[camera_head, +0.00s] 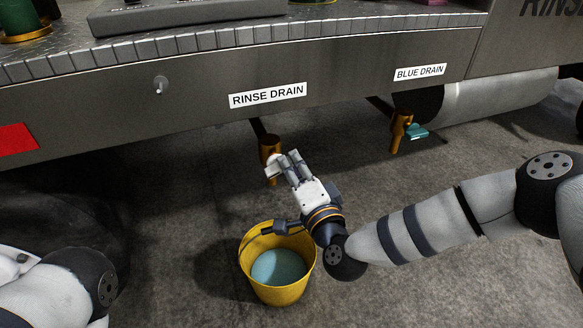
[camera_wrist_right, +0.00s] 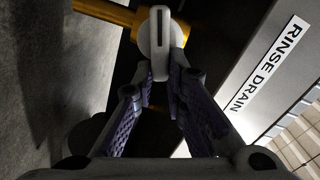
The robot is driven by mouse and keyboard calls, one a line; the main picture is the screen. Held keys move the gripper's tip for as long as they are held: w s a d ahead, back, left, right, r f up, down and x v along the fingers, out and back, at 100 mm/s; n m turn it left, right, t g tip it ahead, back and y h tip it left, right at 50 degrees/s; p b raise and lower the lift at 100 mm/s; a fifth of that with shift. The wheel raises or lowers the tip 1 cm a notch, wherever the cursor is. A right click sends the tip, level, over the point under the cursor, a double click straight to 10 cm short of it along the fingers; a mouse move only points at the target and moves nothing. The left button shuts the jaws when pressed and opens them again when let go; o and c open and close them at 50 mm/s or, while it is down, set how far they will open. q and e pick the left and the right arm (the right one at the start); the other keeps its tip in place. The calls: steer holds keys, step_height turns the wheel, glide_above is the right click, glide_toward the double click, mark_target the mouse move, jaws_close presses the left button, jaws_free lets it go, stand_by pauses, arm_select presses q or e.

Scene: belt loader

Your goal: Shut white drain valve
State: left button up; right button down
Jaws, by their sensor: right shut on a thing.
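The rinse drain valve is a brass fitting (camera_head: 270,146) hanging under the machine's edge below the "RINSE DRAIN" label (camera_head: 268,95). Its white handle (camera_head: 273,168) is partly covered by my right gripper (camera_head: 288,163). In the right wrist view the white handle (camera_wrist_right: 159,38) is a flat lever on a round hub, with the brass pipe (camera_wrist_right: 104,12) behind it. The fingers of my right gripper (camera_wrist_right: 162,72) close on the handle's near end. My left arm enters at the lower left, with its gripper out of view.
A yellow bucket (camera_head: 281,294) with pale blue contents stands on the floor below the valve, close under my right wrist. A second brass valve (camera_head: 398,131) with a teal handle (camera_head: 417,131) hangs to the right under the "BLUE DRAIN" label (camera_head: 419,72).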

steer(key=shift+d+f+m+b, duration=0.1)
steer(key=shift+f+m+b, duration=0.3)
steer(key=shift+m, duration=0.55)
steer(key=shift+f+m+b, duration=0.15)
steer(key=shift+m+b, duration=0.3)
steer(key=shift+m, duration=0.5)
steer(key=c, duration=1.6)
jaws_free()
steer(key=v, duration=1.2)
